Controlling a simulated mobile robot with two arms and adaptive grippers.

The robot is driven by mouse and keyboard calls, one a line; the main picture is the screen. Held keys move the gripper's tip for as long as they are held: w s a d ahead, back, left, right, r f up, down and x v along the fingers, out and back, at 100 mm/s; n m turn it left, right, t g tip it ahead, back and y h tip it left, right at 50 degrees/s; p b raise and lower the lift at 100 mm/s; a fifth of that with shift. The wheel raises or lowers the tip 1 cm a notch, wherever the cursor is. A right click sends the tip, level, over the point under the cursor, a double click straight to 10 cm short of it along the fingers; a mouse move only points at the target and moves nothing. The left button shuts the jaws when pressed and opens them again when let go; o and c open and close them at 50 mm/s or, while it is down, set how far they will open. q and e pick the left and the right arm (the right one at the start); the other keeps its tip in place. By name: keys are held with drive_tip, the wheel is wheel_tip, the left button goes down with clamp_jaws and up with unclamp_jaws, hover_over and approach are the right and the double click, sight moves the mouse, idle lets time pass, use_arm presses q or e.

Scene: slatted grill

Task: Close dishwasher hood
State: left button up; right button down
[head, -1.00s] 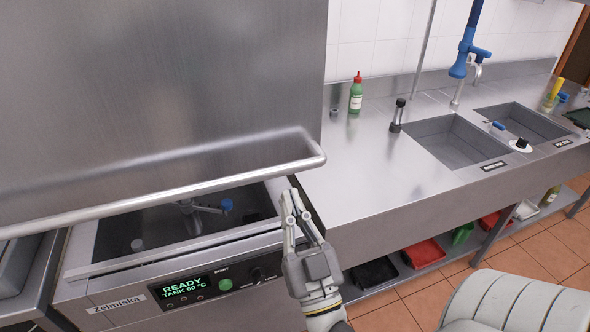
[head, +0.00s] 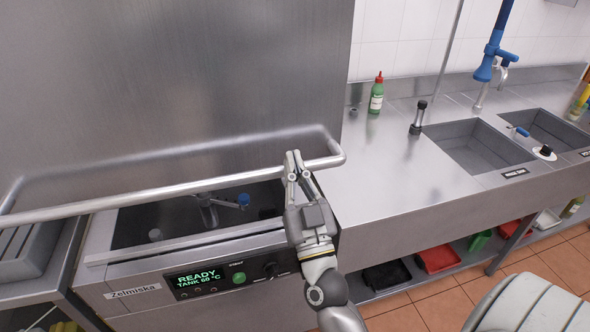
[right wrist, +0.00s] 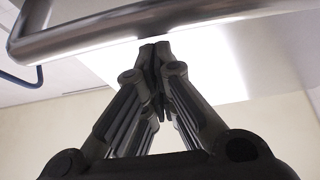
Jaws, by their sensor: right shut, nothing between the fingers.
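The dishwasher hood (head: 190,85) is a large steel box with a bar handle (head: 130,197) along its lower front edge. The hood is partly raised, with a gap above the tub (head: 170,222), where a blue-tipped spray arm (head: 225,201) shows. My right gripper (head: 292,156) is shut and empty, with its fingertips at the right part of the handle. In the right wrist view the fingertips (right wrist: 154,47) are close to the handle bar (right wrist: 120,32); I cannot tell whether they touch. My left gripper is not in view.
The dishwasher front has a lit display (head: 205,277) and a green button (head: 239,278). To the right, a steel counter (head: 385,180) holds a green bottle (head: 376,95) and sinks (head: 480,147). A lower shelf holds coloured trays (head: 437,259).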

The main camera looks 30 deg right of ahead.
drive_tip(key=shift+f, duration=0.25)
wheel_tip(320, 180, down, 24)
drive_tip(key=b, duration=1.5)
drive_tip(key=shift+b, duration=0.4)
drive_tip(key=shift+w, duration=0.1)
